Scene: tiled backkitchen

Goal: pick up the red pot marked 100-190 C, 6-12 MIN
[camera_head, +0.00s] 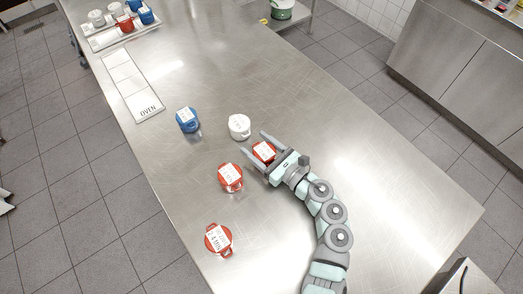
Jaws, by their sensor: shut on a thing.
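My gripper (255,149) is over the middle of the steel table, its two fingers on either side of a red pot (263,146) with a white label on its lid. It is shut on this pot. The label is too small to read, and my gripper hides part of the pot. A second red pot (231,178) stands just to the lower left, close to one finger. A third red pot (218,240) stands nearer the front left edge. I cannot tell which label reads 100-190 C, 6-12 MIN, nor whether the held pot is off the table.
A white pot (239,127) stands close beyond the fingertips, and a blue pot (187,120) farther left. A white strip marked OVEN (134,87) lies at the left edge. A tray (106,37) with several pots is at the far end. The table's right side is clear.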

